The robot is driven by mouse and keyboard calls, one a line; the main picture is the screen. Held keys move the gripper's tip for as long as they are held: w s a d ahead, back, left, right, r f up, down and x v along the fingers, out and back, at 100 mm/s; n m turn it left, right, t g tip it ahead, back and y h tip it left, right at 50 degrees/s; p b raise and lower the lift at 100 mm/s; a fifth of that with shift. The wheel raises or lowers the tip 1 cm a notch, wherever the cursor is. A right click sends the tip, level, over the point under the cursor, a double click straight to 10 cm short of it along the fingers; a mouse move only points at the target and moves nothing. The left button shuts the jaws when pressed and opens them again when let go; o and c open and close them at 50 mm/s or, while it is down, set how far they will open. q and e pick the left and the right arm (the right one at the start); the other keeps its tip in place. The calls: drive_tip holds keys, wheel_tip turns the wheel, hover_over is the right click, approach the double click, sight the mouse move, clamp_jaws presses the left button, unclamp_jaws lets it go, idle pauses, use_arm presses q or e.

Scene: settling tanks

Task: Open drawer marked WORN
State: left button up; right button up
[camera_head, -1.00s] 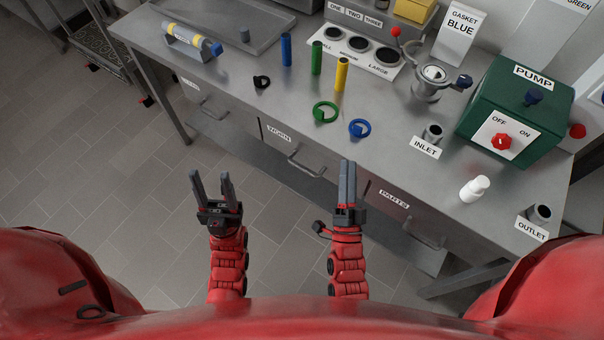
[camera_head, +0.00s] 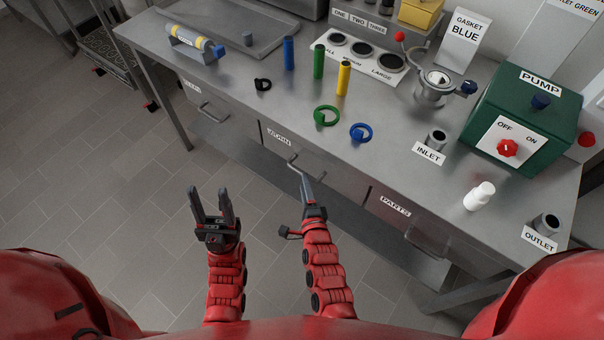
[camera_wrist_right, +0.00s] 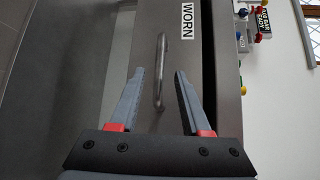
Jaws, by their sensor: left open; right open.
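The drawer marked WORN (camera_head: 274,150) is the middle one under the bench top. It also shows in the right wrist view (camera_wrist_right: 184,75), its label on the face. Its bar handle (camera_head: 302,170) shows in the right wrist view (camera_wrist_right: 160,72) between the open fingers, apart from both. My right gripper (camera_head: 304,178) is open close to this handle; it shows in the right wrist view (camera_wrist_right: 157,75). In the right wrist view a dark gap runs along the drawer's edge by the label. My left gripper (camera_head: 208,192) is open and empty over the floor, left of the right one.
A drawer marked PARTS (camera_head: 396,208) is to the right, and another drawer (camera_head: 208,108) to the left. The floor before the bench is clear.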

sight(302, 172)
drive_tip(key=x, duration=0.5)
drive_tip(key=shift+w+b, duration=0.15)
drive_tip(key=shift+b, duration=0.2)
clamp_jaws()
idle(1.1)
